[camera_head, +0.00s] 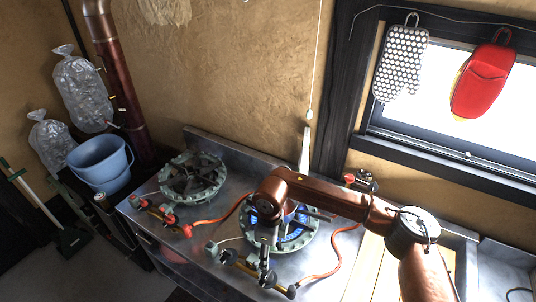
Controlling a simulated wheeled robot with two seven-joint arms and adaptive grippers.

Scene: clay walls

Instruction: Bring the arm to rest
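My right arm (330,193), copper-brown, comes in from the lower right. It bends at a grey joint (413,230) and reaches left over the steel counter (328,244). Its far end (268,200) points down over the right gas burner (297,238), where blue shows inside the ring. The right gripper is small and partly lost against the burner and its valves, so its fingers cannot be made out. I cannot tell whether it touches anything. My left gripper is not in view.
A left gas burner (192,178) stands on the counter, with orange hoses (318,276) running nearby. A blue bucket (100,162) is at the left. A dotted mitt (401,64) and a red mitt (482,80) hang by the window. Wooden boards (370,268) lie under my arm.

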